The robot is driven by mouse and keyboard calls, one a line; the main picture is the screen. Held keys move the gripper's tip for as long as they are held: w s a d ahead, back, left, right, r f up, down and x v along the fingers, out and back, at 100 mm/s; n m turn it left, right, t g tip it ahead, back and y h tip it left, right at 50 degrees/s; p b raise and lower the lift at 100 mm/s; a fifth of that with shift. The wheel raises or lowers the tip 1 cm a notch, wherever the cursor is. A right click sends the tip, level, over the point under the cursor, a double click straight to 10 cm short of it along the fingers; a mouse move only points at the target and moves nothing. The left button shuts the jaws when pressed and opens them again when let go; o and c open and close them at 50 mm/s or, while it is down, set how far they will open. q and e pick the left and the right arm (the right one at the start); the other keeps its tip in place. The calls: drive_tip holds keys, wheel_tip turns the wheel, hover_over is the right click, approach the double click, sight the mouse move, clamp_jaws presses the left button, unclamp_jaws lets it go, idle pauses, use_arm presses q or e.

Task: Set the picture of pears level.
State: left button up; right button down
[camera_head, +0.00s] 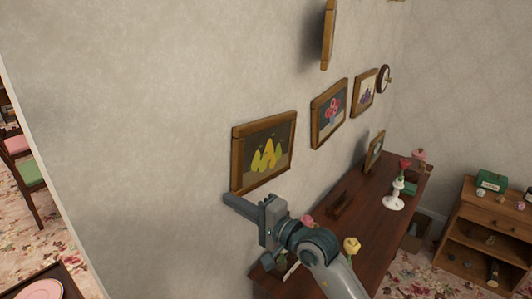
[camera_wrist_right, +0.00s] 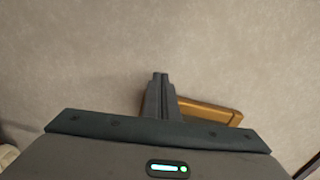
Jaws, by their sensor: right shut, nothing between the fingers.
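The picture of pears (camera_head: 265,152), yellow pears on a dark ground in a brown wooden frame, hangs on the grey wall. In the head view its top edge slopes less steeply than those of its neighbours; I cannot tell its exact tilt. My right gripper (camera_head: 228,199) is shut and empty, its fingertips just below the frame's lower left corner. In the right wrist view the shut fingers (camera_wrist_right: 160,78) point at the wall, and part of the wooden frame (camera_wrist_right: 210,109) shows beside and behind them. I cannot tell whether they touch. My left gripper is not in view.
A flower picture (camera_head: 329,113), another picture (camera_head: 365,93) and a round clock (camera_head: 384,79) hang farther right. The wall left of the pears is bare.

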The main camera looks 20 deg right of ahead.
sight(237, 193)
drive_tip(key=shift+w+d+b, duration=0.45)
drive_tip(key=shift+d+b, duration=0.05)
drive_tip(key=shift+d, duration=0.2)
drive_tip(key=shift+w+d+b, duration=0.45)
drive_tip(key=shift+d, duration=0.2)
idle(1.9)
drive_tip(key=shift+s+a, duration=0.1)
drive_tip(key=shift+a, duration=0.05)
drive_tip(key=shift+s+a, duration=0.45)
drive_tip(key=shift+a, duration=0.25)
idle(0.4)
drive_tip(key=v, duration=0.8)
drive_tip(key=shift+b, duration=0.35)
idle(0.5)
